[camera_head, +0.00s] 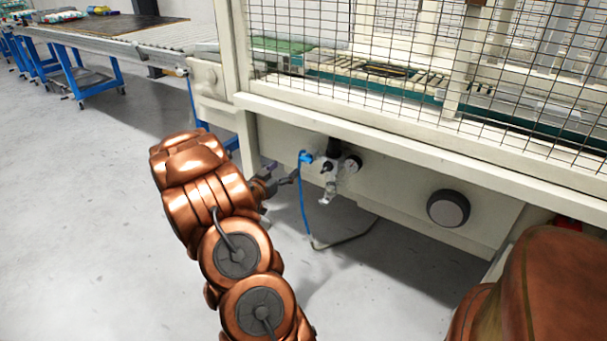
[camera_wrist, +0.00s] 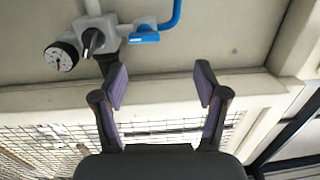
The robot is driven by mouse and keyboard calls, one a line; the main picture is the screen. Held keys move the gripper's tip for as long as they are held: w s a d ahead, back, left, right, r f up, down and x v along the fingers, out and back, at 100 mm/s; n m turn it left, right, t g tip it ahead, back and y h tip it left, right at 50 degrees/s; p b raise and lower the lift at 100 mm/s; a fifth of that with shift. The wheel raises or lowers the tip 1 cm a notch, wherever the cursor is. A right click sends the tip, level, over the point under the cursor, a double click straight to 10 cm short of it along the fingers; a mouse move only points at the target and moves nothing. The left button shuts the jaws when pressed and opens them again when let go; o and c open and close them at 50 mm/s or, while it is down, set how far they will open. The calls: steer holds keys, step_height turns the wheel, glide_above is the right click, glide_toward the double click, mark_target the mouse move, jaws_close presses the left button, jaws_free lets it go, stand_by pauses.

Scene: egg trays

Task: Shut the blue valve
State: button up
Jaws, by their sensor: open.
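The blue valve (camera_head: 305,157) is a small blue handle at the left end of a grey air-service unit (camera_head: 329,170) on the cream machine panel. A blue hose hangs down from it. In the wrist view, which looks upside down, the blue valve (camera_wrist: 144,37) lies beyond my fingertips, nearer the left finger and apart from both. My gripper (camera_head: 285,182) is just left of and slightly below the valve in the head view. In the wrist view my gripper (camera_wrist: 161,84) has its two fingers spread with nothing between them.
A round gauge (camera_wrist: 62,55) and a black knob (camera_wrist: 92,40) sit beside the valve. A wire mesh guard (camera_head: 420,65) rises above the panel. A large dark round knob (camera_head: 448,208) is to the right. A roller conveyor (camera_head: 150,40) stands at back left; the floor ahead is clear.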

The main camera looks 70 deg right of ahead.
mark_target(304, 160)
steer(key=shift+g, duration=0.5)
steer(key=shift+s+f+b+x, duration=0.1)
steer(key=shift+s+b+x, duration=0.25)
steer(key=shift+x, duration=1.1)
steer(key=shift+s+f+b+x, duration=0.15)
steer(key=shift+b+x, duration=0.25)
steer(key=shift+x, duration=1.1)
steer(key=shift+s+r+b+x, duration=0.1)
steer(key=shift+s+b+x, duration=0.25)
steer(key=shift+x, duration=1.1)
steer(key=shift+a, duration=0.2)
steer(key=c, duration=1.2)
